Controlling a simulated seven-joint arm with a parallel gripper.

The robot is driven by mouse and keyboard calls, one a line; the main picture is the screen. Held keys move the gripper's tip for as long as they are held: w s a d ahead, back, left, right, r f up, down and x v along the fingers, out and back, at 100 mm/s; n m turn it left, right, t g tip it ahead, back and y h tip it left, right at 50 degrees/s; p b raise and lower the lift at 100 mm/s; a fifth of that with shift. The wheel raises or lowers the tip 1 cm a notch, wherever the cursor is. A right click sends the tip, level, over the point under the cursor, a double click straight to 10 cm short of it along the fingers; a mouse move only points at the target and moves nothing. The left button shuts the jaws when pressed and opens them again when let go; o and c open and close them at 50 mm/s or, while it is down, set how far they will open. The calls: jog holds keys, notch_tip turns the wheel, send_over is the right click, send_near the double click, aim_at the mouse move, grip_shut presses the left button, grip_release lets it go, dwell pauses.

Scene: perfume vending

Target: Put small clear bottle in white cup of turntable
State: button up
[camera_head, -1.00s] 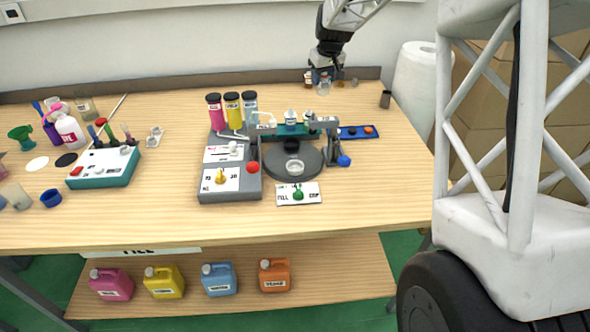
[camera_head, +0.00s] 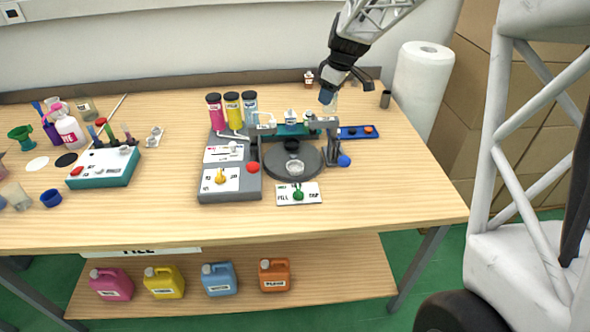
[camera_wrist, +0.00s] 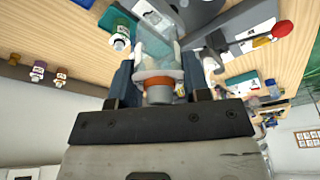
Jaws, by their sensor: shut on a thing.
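My gripper (camera_head: 330,94) is at the back right of the table, behind and right of the turntable. In the wrist view my gripper (camera_wrist: 158,75) is shut on a small clear bottle (camera_wrist: 157,45), see-through with an orange band and a grey end. The dark round turntable (camera_head: 274,169) stands under a grey frame. A white cup (camera_head: 295,167) sits on its front part, and a dark cup (camera_head: 291,144) on its rear part.
A grey dispenser (camera_head: 231,190) with pink, yellow and blue-grey cylinders stands left of the turntable. A blue tray (camera_head: 352,132) and blue knob (camera_head: 344,160) lie right. The right front table is clear.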

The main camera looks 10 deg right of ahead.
jog(key=s+a+f+n, duration=0.2)
jog(key=s+f+n, duration=0.1)
jog(key=s, duration=0.4)
jog(key=s+a+f+n+g, duration=0.1)
jog(key=s+a+f+n, duration=0.2)
jog(key=s+f, duration=0.2)
jog(key=s+a+f+n+g, duration=0.1)
jog(key=s+a+f+n, duration=0.1)
jog(key=s, duration=0.7)
notch_tip(320, 180, down, 3)
jog(key=shift+s+a+r+n+y, duration=0.2)
jog(key=shift+s+a+n+y, duration=0.15)
jog(key=shift+a, duration=0.35)
jog(key=shift+w, duration=0.2)
jog(key=shift+w+a+f, duration=0.25)
jog(key=shift+w+a, duration=0.15)
jog(key=shift+w, duration=2.2)
jog(key=shift+w+a+f, duration=0.2)
jog(key=shift+w+a, duration=0.2)
jog(key=shift+w, duration=2.25)
jog(key=shift+w+a+f, duration=0.25)
jog(key=shift+w+a, duration=0.15)
jog(key=shift+w, duration=2.2)
jog(key=shift+f, duration=1.8)
jog(key=shift+f, duration=0.15)
jog(key=o, duration=0.9)
